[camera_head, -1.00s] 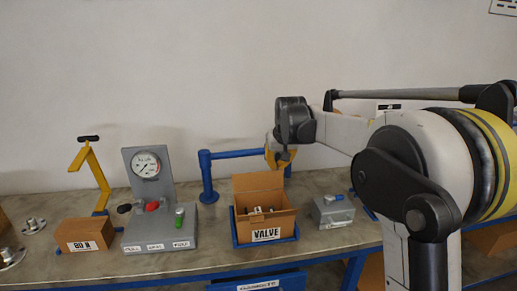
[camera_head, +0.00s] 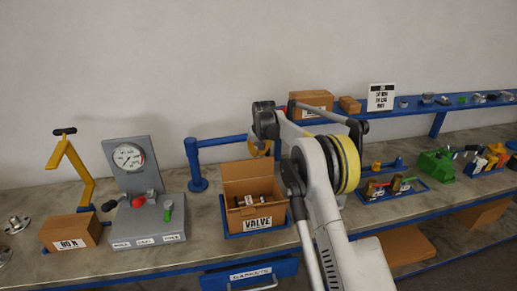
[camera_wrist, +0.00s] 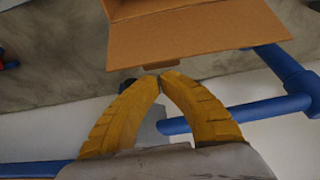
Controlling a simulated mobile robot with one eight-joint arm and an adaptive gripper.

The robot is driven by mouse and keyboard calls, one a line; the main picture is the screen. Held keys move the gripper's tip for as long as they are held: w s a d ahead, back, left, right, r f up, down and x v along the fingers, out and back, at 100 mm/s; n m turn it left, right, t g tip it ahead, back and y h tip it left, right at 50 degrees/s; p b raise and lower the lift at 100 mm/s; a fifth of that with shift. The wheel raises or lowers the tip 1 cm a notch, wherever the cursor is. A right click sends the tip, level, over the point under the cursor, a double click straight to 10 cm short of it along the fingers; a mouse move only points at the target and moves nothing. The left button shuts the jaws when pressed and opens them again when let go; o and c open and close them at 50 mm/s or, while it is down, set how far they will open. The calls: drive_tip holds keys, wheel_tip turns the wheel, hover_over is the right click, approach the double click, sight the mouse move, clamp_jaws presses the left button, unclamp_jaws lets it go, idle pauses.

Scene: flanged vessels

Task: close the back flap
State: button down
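The cardboard box labelled VALVE (camera_head: 258,223) stands open on the bench with fittings inside. Its back flap (camera_head: 250,169) stands up at the rear. In the wrist view the back flap (camera_wrist: 200,32) is a broad brown panel at the top. My gripper (camera_wrist: 161,76) has curved yellow fingers with their tips together, just below the flap's edge in that view. Nothing shows between them, and I cannot tell whether they touch the flap.
A blue rail (camera_head: 222,141) on a post runs behind the box. A gauge stand (camera_head: 135,175) and a small carton (camera_head: 70,232) are to the left. Blue trays of tools (camera_head: 392,188) lie to the right. A blue shelf (camera_head: 440,107) runs along the wall.

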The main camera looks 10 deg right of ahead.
drive_tip(key=shift+x, duration=0.9)
drive_tip(key=shift+s, duration=0.1)
drive_tip(key=shift+s+r+t+b, duration=0.2)
drive_tip(key=shift+t+b, duration=0.1)
drive_tip(key=shift+b, duration=0.1)
